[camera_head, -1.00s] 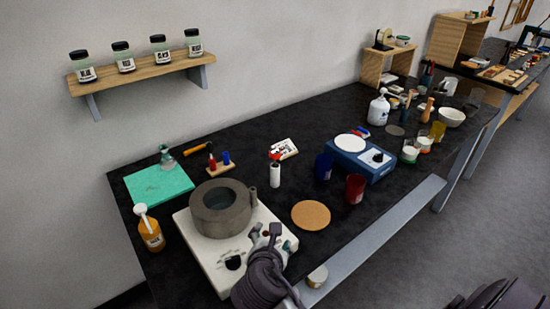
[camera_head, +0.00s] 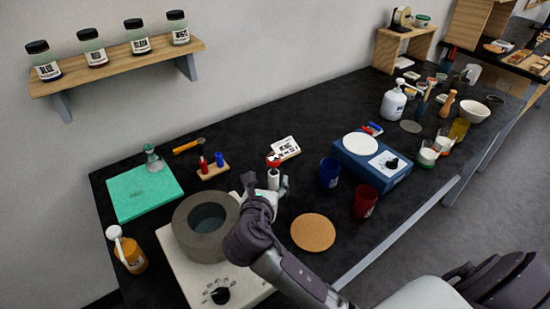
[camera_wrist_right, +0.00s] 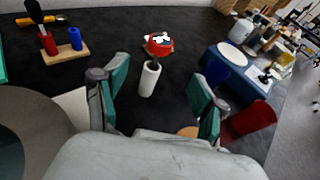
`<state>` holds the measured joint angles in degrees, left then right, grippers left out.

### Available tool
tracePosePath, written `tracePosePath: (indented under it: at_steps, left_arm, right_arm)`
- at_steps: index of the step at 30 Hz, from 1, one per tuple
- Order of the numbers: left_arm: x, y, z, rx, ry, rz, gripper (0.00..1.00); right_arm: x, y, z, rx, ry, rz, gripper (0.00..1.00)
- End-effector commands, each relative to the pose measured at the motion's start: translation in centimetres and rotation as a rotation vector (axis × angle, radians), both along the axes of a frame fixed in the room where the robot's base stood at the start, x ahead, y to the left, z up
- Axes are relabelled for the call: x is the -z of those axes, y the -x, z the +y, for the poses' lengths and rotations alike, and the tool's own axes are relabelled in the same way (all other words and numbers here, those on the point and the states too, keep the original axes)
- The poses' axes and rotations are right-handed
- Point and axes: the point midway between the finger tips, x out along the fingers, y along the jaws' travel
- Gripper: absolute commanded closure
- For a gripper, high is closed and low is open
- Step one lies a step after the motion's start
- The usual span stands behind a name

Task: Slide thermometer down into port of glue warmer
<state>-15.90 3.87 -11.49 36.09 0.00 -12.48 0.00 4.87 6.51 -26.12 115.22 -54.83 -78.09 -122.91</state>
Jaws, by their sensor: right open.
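The thermometer (camera_head: 273,162) has a red round head and stands upright in a white cylindrical holder (camera_head: 273,181) on the black bench. In the right wrist view its red head (camera_wrist_right: 159,44) and white holder (camera_wrist_right: 149,80) lie between and beyond the fingers. My right gripper (camera_head: 264,190) is open and empty, just in front of the holder; its green-padded fingers (camera_wrist_right: 156,103) are spread wide. The glue warmer (camera_head: 184,250) is a white base with a grey round pot (camera_head: 190,226), left of my right gripper. Its port is hidden behind my arm. My left gripper is out of view.
A small wooden rack (camera_head: 212,170) with red and blue pieces stands left of the holder. A cork disc (camera_head: 313,232), a blue cup (camera_head: 330,172), a red cup (camera_head: 365,201) and a blue device (camera_head: 372,164) are to the right. A green mat (camera_head: 135,198) lies far left.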

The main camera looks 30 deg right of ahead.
Motion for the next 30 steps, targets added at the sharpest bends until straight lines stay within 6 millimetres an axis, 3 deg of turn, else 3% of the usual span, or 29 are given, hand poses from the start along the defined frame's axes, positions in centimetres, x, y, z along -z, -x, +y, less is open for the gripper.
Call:
tracePosePath:
  at_steps: [6, 9, 14, 20, 30]
  left_arm:
    - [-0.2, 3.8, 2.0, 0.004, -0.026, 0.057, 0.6]
    - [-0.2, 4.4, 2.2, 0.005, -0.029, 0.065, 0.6]
    - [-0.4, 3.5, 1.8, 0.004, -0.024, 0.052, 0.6]
    - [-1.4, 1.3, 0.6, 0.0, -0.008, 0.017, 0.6]
    - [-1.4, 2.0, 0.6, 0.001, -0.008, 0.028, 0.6]
  right_arm:
    - [1.1, -3.3, -2.5, 0.002, 0.002, 0.0, 0.3]
    - [1.5, -4.1, -3.2, 0.003, 0.001, -0.001, 0.3]
    - [1.7, -4.9, -3.7, 0.002, 0.0, -0.001, 0.3]
    - [2.4, -7.3, -5.2, 0.003, -0.001, 0.001, 0.3]
    - [3.2, -8.7, -6.2, 0.001, -0.002, 0.0, 0.3]
